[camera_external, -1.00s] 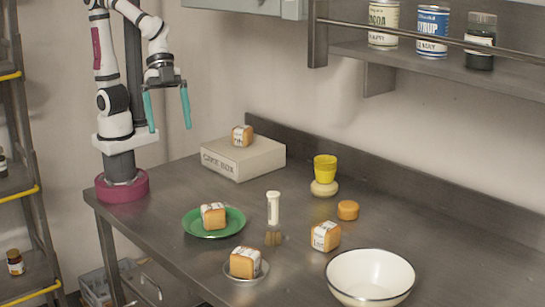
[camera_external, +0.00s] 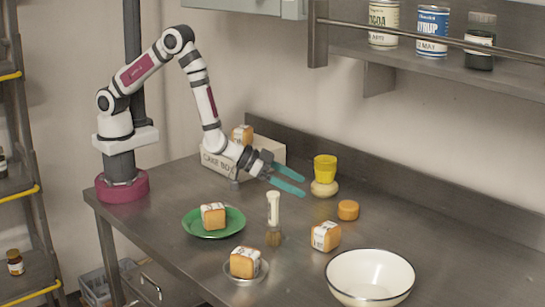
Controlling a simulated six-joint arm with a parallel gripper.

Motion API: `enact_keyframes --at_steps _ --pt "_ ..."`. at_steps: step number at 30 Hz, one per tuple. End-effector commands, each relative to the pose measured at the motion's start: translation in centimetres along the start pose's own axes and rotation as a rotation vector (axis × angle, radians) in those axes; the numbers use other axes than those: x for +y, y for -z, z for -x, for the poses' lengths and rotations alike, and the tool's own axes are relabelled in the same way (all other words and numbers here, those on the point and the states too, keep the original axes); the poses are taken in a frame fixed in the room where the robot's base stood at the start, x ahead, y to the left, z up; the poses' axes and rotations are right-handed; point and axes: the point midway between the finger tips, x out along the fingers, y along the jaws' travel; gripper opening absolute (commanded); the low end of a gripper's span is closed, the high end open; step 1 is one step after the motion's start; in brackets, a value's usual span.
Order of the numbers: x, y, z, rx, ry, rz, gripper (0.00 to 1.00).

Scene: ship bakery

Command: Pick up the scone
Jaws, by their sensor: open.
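A pale, round, bun-like thing (camera_external: 323,188), which looks like the scone, is on the steel table below a yellow cup (camera_external: 325,168). The cup appears to rest on top of it. A small orange round piece (camera_external: 348,210) lies just to the right and nearer; I cannot tell for certain what it is. My gripper (camera_external: 303,187) is open and empty. Its two teal fingers point right, with their tips close to the left side of the pale round thing. I cannot tell from this view whether they touch it.
A white-handled brush (camera_external: 273,209) stands in front of my gripper. A white bowl (camera_external: 370,278) is at the front right.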

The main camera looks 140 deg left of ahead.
Motion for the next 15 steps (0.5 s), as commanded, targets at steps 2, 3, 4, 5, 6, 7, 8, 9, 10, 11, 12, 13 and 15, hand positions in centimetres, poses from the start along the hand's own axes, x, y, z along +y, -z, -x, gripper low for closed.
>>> enact_keyframes --at_steps 2,3,4,5,6,7,8,9,10,11,12,13,15 --pt "-0.1 -0.1 -1.8 0.001 0.002 0.001 1.00" --pt "-0.1 -0.1 -3.0 0.002 0.002 0.001 1.00" --pt "-0.1 -0.1 -4.0 0.000 0.002 0.001 1.00" --pt "-0.1 -0.1 -4.9 0.001 0.002 0.001 1.00" --pt "-0.1 -0.1 -6.0 0.001 0.001 0.000 1.00" --pt "-0.1 0.0 -6.8 0.001 0.002 0.000 1.00" --pt "-0.2 -0.1 -7.5 0.001 0.002 0.000 1.00" --pt "-0.1 0.0 -8.3 0.001 0.002 -0.001 1.00" --pt "-0.1 0.0 -8.8 0.001 0.002 -0.001 1.00" --pt "-0.1 0.0 -9.2 0.001 0.001 -0.001 1.00" --pt "-0.1 0.0 -9.6 0.001 0.001 -0.002 1.00" --pt "-0.1 0.1 -9.9 0.001 0.001 -0.002 1.00" --pt "-0.3 0.1 -11.1 0.001 0.002 -0.001 1.00"
